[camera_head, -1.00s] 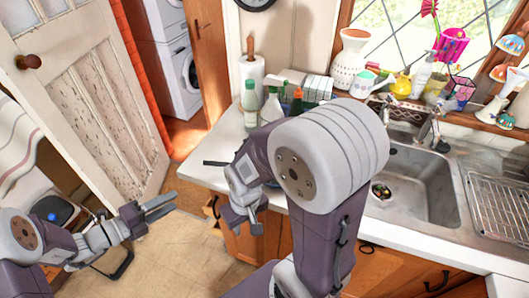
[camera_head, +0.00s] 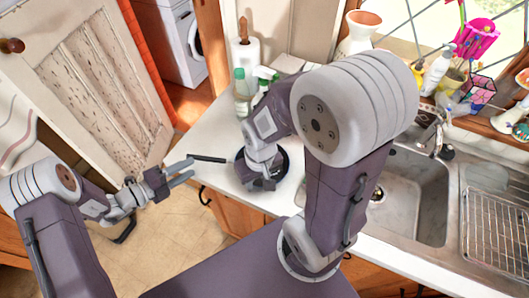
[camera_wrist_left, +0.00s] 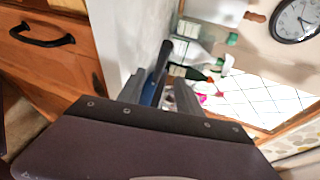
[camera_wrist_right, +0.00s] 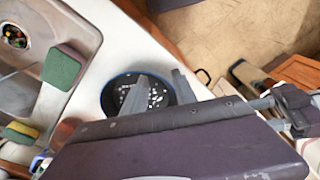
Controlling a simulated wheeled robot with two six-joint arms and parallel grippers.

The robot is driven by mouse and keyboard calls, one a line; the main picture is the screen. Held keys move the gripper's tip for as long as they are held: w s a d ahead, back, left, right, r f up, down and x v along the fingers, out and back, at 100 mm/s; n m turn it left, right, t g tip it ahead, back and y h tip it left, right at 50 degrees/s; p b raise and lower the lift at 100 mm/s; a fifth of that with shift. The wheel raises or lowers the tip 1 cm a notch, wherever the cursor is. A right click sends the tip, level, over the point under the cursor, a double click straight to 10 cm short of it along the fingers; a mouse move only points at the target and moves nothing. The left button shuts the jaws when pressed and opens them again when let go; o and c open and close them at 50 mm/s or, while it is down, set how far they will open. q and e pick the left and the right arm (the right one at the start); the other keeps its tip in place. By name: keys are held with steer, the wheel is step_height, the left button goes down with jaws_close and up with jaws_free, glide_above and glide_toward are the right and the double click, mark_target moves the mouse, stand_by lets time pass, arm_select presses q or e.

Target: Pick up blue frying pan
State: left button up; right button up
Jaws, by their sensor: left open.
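The blue frying pan (camera_head: 286,167) lies on the white counter, partly hidden by my right arm. Its dark handle (camera_head: 208,158) points left, past the counter's edge. In the right wrist view the pan (camera_wrist_right: 111,92) has a blue rim and a dark inside with white specks. My right gripper (camera_head: 262,184) is over the pan, its fingers (camera_wrist_right: 160,88) apart and empty. My left gripper (camera_head: 188,170) is open by the handle's end. In the left wrist view the handle (camera_wrist_left: 163,58) and blue pan side line up between its fingers (camera_wrist_left: 158,90); contact cannot be told.
Bottles (camera_head: 242,92) and a paper towel roll (camera_head: 246,62) stand behind the pan. The sink (camera_head: 415,190) is to the right, with sponges (camera_wrist_right: 63,67) beside it. Wooden drawers (camera_wrist_left: 40,55) are below the counter. A white door (camera_head: 85,80) stands at left.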

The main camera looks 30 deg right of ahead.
mark_target(205, 160)
arm_select(q)
steer(key=shift+p+x, duration=0.5)
steer(key=shift+x, duration=0.55)
steer(key=shift+w+d+f, duration=0.15)
steer(key=shift+w+d, duration=0.05)
steer(key=shift+d, duration=0.45)
steer(key=p+x, duration=0.1)
steer(key=x, duration=0.2)
steer(key=shift+d+f, duration=0.1)
steer(key=shift+d, duration=0.35)
steer(key=shift+d+f+p, duration=0.15)
steer(key=shift+d+p, duration=0.15)
steer(key=shift+d, duration=0.05)
steer(key=shift+w+d+f, duration=0.1)
steer(key=shift+w+d, duration=0.05)
steer(key=shift+d, duration=0.1)
arm_select(e)
steer(key=r, duration=0.2)
steer(key=shift+a+r, duration=0.2)
steer(key=shift+r, duration=0.1)
arm_select(q)
jaws_close()
